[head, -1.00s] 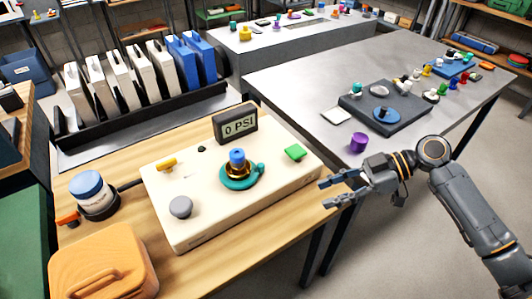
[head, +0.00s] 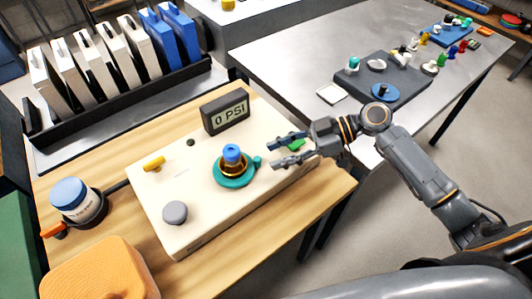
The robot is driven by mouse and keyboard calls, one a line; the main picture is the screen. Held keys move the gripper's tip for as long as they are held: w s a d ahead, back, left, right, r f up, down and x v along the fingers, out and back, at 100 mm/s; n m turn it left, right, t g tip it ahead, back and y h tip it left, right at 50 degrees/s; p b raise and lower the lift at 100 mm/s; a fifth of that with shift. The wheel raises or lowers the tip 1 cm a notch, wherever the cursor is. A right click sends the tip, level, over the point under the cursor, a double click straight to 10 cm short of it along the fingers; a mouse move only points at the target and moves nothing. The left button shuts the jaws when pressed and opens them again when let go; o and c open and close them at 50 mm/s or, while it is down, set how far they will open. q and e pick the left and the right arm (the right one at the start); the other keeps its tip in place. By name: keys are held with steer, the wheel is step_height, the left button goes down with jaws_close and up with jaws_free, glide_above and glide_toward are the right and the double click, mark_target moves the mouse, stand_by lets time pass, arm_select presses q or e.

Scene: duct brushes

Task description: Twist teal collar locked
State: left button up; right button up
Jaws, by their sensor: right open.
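The teal collar (head: 233,177) is a ring with a small side tab, around the base of a brass fitting with a blue top (head: 232,153). It sits on a cream box (head: 190,222) on the wooden table. The tab points right, toward my right gripper. My right gripper (head: 273,154) is open and empty, to the right of the collar and apart from it, over the right part of the box. Its fingers point left toward the fitting. My left gripper is not in view.
On the box are a display (head: 225,111) reading "0 PSI", a yellow lever (head: 153,163), a grey knob (head: 175,212) and a green button (head: 296,145) partly hidden by my right gripper. A jar (head: 75,199) and an orange case (head: 98,272) stand left. A grey table (head: 290,52) lies behind.

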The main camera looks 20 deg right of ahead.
mark_target(266, 166)
steer(key=x, duration=0.3)
steer(key=shift+a+f, duration=0.15)
steer(key=shift+a, duration=0.15)
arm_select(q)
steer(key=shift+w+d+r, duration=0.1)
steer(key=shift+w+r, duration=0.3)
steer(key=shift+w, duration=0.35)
arm_select(e)
jaws_close()
